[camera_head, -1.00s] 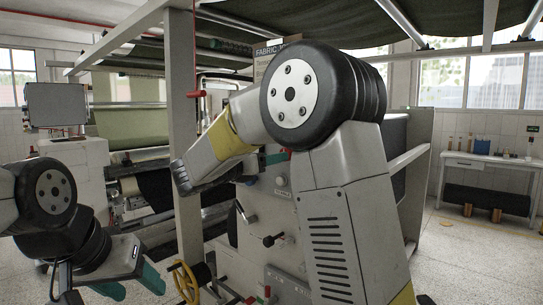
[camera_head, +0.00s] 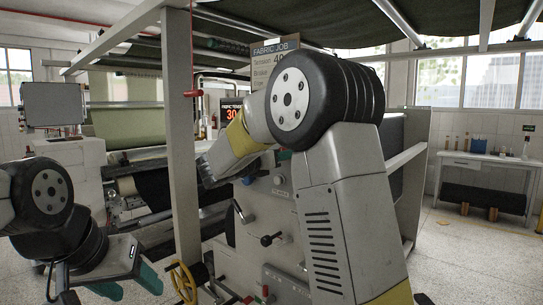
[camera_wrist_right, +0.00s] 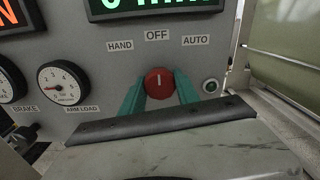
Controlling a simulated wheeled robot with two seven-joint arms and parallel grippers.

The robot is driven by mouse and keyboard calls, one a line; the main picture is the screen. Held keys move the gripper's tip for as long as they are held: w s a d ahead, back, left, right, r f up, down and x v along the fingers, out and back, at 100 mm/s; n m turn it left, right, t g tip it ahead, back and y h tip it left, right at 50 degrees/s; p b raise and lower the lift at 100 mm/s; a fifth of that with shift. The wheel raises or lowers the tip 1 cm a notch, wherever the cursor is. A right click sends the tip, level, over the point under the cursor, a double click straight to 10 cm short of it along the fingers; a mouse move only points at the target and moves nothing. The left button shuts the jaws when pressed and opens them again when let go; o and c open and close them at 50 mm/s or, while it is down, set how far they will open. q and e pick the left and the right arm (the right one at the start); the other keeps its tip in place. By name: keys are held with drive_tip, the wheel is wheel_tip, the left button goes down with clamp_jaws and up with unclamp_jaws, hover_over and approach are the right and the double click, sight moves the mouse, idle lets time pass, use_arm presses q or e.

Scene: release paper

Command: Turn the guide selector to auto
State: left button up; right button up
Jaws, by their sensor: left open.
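The guide selector is a round red knob (camera_wrist_right: 159,83) on a grey panel in the right wrist view. Its white mark points up to the OFF label (camera_wrist_right: 157,35). The HAND label (camera_wrist_right: 120,46) is on the left and the AUTO label (camera_wrist_right: 196,40) on the right. My right gripper (camera_wrist_right: 160,92) has its teal fingers on either side of the knob, very close to its edges; whether they touch it is unclear. In the head view, my right arm hides the knob. My left gripper (camera_head: 128,284) is open and empty at the lower left, away from the panel.
Beside the selector are an arm load gauge (camera_wrist_right: 62,87), a small green button or lamp (camera_wrist_right: 211,86) and a lit green display. In the head view, a yellow handwheel (camera_head: 183,283) and a black-knobbed lever (camera_head: 267,240) are low on the machine. A grey post (camera_head: 181,145) stands left of my right arm.

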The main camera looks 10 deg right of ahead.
clamp_jaws()
drive_tip(key=shift+m, duration=0.3)
drive_tip(key=m, duration=0.4)
drive_tip(key=shift+m, duration=2.1)
drive_tip(key=o, duration=1)
unclamp_jaws()
drive_tip(key=shift+o, duration=0.2)
